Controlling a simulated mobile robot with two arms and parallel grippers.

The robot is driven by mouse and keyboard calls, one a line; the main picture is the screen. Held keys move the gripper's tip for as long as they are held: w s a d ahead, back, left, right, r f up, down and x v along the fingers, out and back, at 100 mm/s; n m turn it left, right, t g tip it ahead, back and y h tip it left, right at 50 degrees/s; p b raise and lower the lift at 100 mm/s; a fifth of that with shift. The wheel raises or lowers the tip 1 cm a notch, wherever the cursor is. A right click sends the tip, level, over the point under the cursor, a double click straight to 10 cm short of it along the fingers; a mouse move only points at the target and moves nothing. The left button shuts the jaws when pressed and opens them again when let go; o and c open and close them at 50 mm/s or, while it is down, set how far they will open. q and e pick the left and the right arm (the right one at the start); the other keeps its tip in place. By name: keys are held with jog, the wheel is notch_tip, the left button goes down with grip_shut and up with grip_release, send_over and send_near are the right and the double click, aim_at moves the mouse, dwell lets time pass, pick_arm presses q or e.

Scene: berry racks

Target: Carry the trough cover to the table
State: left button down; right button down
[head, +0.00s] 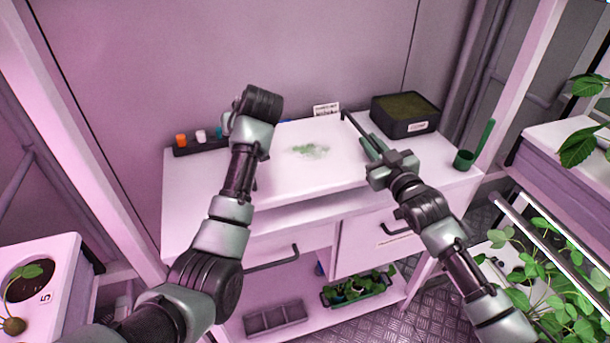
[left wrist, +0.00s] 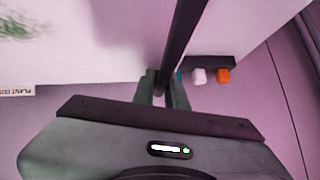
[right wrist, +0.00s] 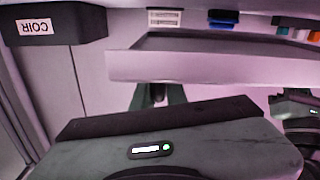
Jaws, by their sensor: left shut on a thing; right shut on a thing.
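The trough cover is a wide white panel (head: 330,165) with a green smear on it. It lies level at the table (head: 185,205), and I cannot tell whether it touches the top. My right gripper (head: 373,150) is shut on its right edge, where a dark strip shows. In the right wrist view the gripper (right wrist: 160,97) holds the cover's pale side (right wrist: 200,66). My left gripper is hidden behind its own wrist in the head view; in the left wrist view (left wrist: 161,92) it is shut on the dark edge strip (left wrist: 182,40).
At the back stand a black coir box (head: 405,128), a sign (head: 326,110) and a dark rack of small bottles (head: 185,148). A green cup (head: 463,160) stands at the right end. Leafy plants (head: 545,265) are at the right and a white planter (head: 45,290) at the left.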

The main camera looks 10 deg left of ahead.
pick_arm(q)
jog(key=shift+a+r, duration=0.1)
jog(key=shift+a, duration=0.05)
pick_arm(e)
jog(key=shift+a+r, duration=0.1)
jog(key=shift+a, duration=0.05)
